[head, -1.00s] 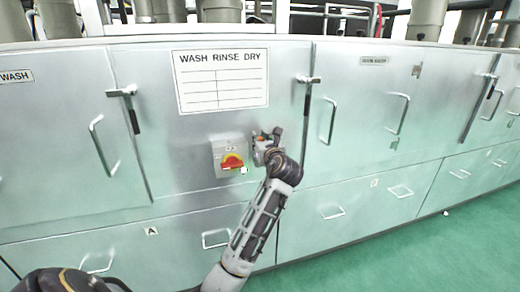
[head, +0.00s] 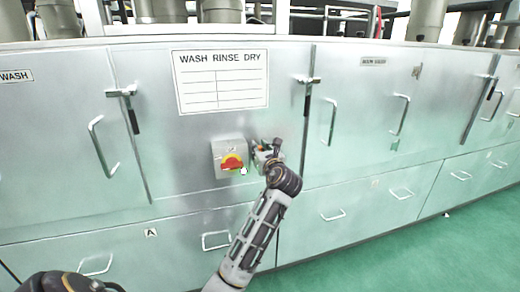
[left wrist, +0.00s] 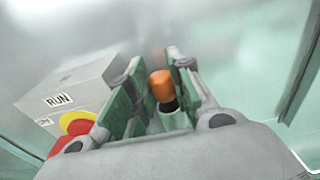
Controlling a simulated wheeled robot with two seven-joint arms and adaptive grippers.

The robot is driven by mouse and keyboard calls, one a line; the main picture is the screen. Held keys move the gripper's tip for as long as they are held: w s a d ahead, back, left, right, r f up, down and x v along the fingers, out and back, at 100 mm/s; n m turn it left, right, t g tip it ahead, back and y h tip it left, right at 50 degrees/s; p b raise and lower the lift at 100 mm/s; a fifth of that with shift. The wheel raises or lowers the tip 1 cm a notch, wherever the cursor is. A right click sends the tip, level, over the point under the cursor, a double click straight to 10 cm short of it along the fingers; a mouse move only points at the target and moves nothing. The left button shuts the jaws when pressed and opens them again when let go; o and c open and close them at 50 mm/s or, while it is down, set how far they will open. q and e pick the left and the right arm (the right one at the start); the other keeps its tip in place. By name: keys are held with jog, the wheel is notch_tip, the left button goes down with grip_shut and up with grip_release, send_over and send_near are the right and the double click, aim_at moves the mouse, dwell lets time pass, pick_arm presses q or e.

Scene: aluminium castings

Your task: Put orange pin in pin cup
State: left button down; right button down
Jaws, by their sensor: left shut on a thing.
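The orange pin (left wrist: 161,86) stands between the two green-padded fingers of my left gripper (left wrist: 152,92) in the left wrist view. The gripper is shut on it. In the head view my left gripper (head: 266,154) is at the metal panel, just right of the switch box, and mostly hides the pin. My right gripper is not in view.
A grey switch box (head: 229,150) with a red and yellow knob (head: 231,162) is close left of the gripper; it reads RUN in the wrist view (left wrist: 68,92). A door latch (head: 308,80) is up to the right.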

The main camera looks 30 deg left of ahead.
pick_arm(q)
jog(key=c, duration=1.3)
grip_release()
jog(key=shift+r, duration=0.15)
jog(key=p+v, duration=0.1)
jog(key=v, duration=1.1)
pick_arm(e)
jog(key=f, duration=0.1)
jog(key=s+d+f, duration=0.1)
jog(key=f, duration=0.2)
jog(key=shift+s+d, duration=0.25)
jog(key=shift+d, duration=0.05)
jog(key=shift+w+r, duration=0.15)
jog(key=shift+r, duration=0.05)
